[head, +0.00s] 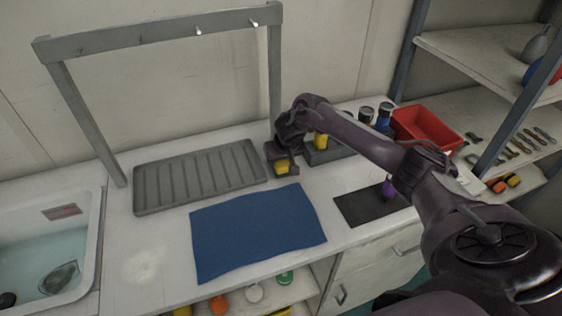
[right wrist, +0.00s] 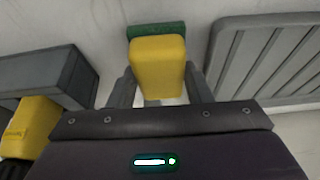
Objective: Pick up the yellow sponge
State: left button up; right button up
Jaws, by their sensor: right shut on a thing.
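The yellow sponge (right wrist: 158,65) is between the two fingers of my right gripper (right wrist: 160,88) in the right wrist view, with a green strip showing along its far end. My right gripper (head: 281,172) is shut on the sponge. In the head view the sponge (head: 282,166) is at the right end of the ribbed grey drain tray (head: 200,178), just behind the blue mat (head: 256,230). Whether it touches the counter I cannot tell. My left gripper is not in view.
A grey box (head: 330,155) with another yellow thing (head: 321,140) stands right of the gripper; my arm partly hides it. A grey frame post (head: 274,75) rises close behind. A red bin (head: 428,128) and dark mat (head: 370,207) lie right, a sink (head: 95,250) left.

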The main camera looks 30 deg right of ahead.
notch_tip(320, 180, up, 20)
jog(key=p, duration=0.5)
jog(key=shift+f+p, duration=0.2)
jog(key=shift+p, duration=0.1)
jog(key=o, duration=0.4)
jog(key=shift+c, duration=1.4)
